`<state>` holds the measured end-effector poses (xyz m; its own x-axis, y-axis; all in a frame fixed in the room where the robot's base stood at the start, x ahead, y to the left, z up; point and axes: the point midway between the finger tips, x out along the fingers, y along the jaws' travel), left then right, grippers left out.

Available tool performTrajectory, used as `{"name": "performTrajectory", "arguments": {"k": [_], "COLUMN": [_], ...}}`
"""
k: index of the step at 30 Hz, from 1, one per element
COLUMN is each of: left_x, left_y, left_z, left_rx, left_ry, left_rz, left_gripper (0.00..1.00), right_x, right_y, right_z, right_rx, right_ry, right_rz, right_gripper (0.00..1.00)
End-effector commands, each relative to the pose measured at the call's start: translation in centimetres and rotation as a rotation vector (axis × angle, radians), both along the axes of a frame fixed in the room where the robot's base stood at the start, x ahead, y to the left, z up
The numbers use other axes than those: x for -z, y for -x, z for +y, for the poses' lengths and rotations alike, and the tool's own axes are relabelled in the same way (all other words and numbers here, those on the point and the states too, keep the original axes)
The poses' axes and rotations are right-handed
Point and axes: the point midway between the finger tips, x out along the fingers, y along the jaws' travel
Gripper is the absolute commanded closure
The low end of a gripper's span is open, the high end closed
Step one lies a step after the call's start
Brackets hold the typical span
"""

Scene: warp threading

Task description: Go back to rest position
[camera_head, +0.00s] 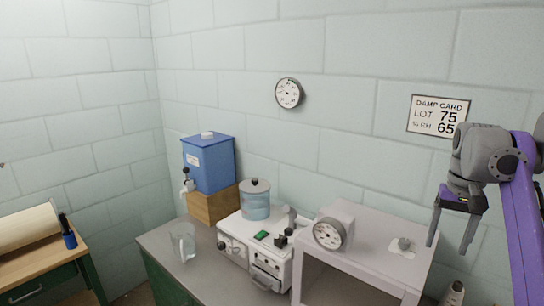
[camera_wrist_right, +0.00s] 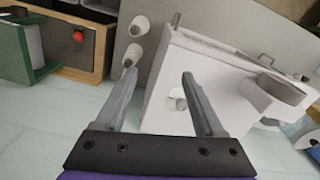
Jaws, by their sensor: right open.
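My right gripper (camera_head: 452,230) is raised at the right in the head view, its two fingers pointing down. It is open and nothing shows between its fingers. In the right wrist view the right gripper (camera_wrist_right: 160,95) has its fingers apart, with a white cabinet (camera_wrist_right: 160,110) behind them. That cabinet also shows in the head view (camera_head: 375,262), below and to the left of the gripper, and apart from it. My left gripper does not show in either view.
A blue dispenser (camera_head: 210,165) stands on a wooden block, with a glass pitcher (camera_head: 184,242) near it. A white machine (camera_head: 262,240) stands beside the cabinet. A dial gauge (camera_head: 289,93) and a humidity card (camera_head: 437,115) are on the wall. Spools (camera_wrist_right: 138,26) show in the wrist view.

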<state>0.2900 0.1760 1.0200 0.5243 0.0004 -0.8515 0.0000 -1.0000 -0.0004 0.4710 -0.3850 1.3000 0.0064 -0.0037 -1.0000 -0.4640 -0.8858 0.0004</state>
Motion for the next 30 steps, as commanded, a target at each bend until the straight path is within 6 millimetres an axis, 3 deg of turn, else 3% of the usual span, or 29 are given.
{"name": "performTrajectory", "arguments": {"k": [7,11,17,21,27,30], "left_x": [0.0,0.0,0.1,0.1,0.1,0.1], "left_y": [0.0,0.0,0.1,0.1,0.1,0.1], "left_z": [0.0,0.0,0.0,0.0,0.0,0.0], "left_rx": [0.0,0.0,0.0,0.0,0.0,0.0], "left_ry": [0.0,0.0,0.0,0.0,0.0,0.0], "left_rz": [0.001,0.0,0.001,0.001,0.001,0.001], "left_gripper": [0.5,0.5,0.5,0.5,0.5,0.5], "right_x": [2.0,4.3,10.6,16.4,24.2,26.6], "right_y": [0.6,1.8,5.9,10.0,15.4,17.1], "right_z": [4.6,7.6,13.0,16.3,19.6,20.4], "right_rx": [-0.093,-0.153,-0.265,-0.343,-0.431,-0.456], "right_ry": [0.037,0.058,0.093,0.111,0.125,0.128], "right_rz": [-0.091,-0.154,-0.276,-0.368,-0.477,-0.512], "right_gripper": [0.3,0.3,0.3,0.3,0.3,0.3]}}
